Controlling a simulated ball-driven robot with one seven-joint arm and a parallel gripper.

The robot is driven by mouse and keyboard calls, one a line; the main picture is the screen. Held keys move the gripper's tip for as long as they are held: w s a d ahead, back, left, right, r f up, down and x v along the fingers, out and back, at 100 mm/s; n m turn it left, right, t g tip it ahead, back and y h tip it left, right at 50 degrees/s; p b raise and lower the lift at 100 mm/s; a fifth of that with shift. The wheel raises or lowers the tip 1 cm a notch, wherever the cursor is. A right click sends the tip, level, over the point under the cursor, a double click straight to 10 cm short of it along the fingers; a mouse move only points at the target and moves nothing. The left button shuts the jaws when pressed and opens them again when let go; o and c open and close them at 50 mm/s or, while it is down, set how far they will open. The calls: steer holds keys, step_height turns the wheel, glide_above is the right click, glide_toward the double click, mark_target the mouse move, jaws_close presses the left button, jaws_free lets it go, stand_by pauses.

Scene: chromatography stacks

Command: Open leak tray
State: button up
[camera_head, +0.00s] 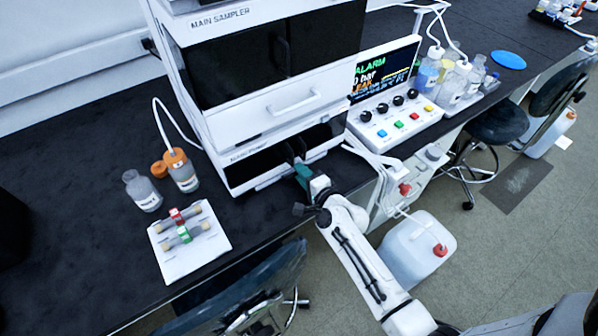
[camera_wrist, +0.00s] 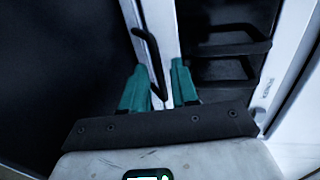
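A white strip (camera_wrist: 161,25) with a dark bar handle (camera_wrist: 150,60) crosses the wrist view; it seems to be the leak tray's front, though no label shows. In the head view, a white strip (camera_head: 262,181) runs along the bottom of the main pump unit. My gripper (camera_head: 302,172) is at this unit's lower front. In the wrist view my gripper (camera_wrist: 159,65) has its two green fingers apart, with the handle running between them. I cannot tell whether either finger touches it. In the head view my gripper hides the handle.
The main sampler (camera_head: 250,55) stands above, with a white-handled drawer (camera_head: 292,104). A control panel (camera_head: 395,115) and bottles stand right. A white plate (camera_head: 187,262) with two columns lies left. A chair (camera_head: 260,285) and a white canister (camera_head: 415,250) are near my arm.

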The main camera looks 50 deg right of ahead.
steer(key=shift+x, duration=0.85)
jaws_close()
